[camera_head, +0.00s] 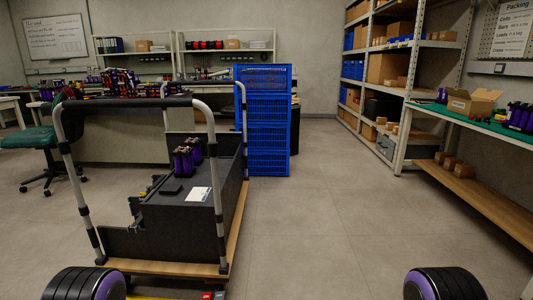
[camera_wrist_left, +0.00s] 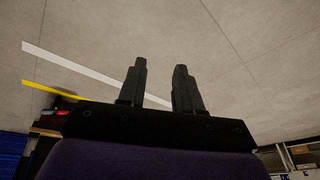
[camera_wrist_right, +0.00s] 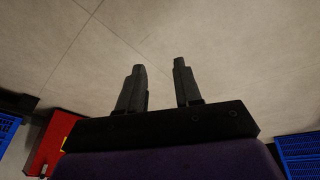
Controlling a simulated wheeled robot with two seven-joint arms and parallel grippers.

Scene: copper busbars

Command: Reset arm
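My left gripper (camera_wrist_left: 160,85) shows in the left wrist view with its two dark fingers apart and nothing between them. My right gripper (camera_wrist_right: 160,85) shows in the right wrist view, also with its fingers apart and empty. Both grippers are over bare floor. In the head view only a rounded black and purple part of each arm shows at the bottom left and bottom right; the gripper fingers are out of that view.
A cart (camera_head: 185,268) with grey rails stands at left, carrying a dark box and purple parts (camera_head: 183,161). Blue crates (camera_head: 268,138) are stacked behind it. A green-topped workbench (camera_head: 465,118) and shelving (camera_head: 406,95) line the right. The middle floor (camera_head: 310,220) is clear.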

